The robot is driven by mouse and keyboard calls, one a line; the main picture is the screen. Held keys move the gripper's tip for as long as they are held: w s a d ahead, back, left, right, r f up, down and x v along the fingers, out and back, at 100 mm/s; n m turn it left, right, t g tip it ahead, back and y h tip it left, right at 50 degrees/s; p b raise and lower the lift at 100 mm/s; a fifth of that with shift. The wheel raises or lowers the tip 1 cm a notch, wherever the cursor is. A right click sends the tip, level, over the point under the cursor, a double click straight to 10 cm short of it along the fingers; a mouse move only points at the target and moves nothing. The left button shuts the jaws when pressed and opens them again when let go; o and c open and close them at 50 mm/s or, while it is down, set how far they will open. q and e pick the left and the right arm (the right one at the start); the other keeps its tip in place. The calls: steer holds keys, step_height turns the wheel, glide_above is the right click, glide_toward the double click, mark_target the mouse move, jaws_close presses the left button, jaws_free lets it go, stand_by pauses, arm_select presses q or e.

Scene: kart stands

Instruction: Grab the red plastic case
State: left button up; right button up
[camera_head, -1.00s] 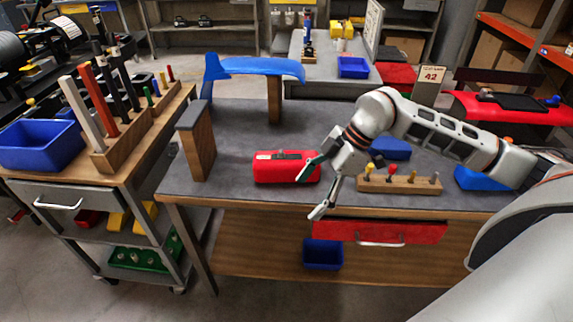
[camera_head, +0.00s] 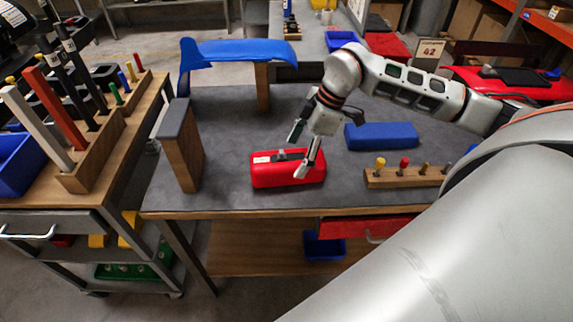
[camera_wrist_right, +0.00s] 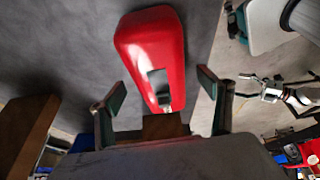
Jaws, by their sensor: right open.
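The red plastic case (camera_head: 275,174) lies on the dark grey top of the workbench, near its front edge. It has a dark handle or latch and a pale label on top. My right gripper (camera_head: 299,156) is open at the right end of the case, with one finger behind it and one in front of its right part. In the right wrist view the red case (camera_wrist_right: 152,55) lies ahead of the two spread fingers (camera_wrist_right: 165,100), its near end at the gap between them. Whether a finger touches it I cannot tell. My left gripper does not show.
A wooden block with several coloured pegs (camera_head: 400,178) and a blue case (camera_head: 382,136) stand to the right. An upright wooden stand (camera_head: 184,150) is to the left. A blue curved panel (camera_head: 240,51) rests on stands behind. The grey bench top (camera_head: 225,120) is clear between them.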

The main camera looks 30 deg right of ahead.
mark_target(288, 165)
steer(key=x, duration=0.5)
steer(key=shift+w+a, duration=0.2)
steer(key=shift+w, duration=0.05)
steer(key=shift+r, duration=0.1)
steer(key=c, duration=1.4)
steer(key=shift+r, duration=0.1)
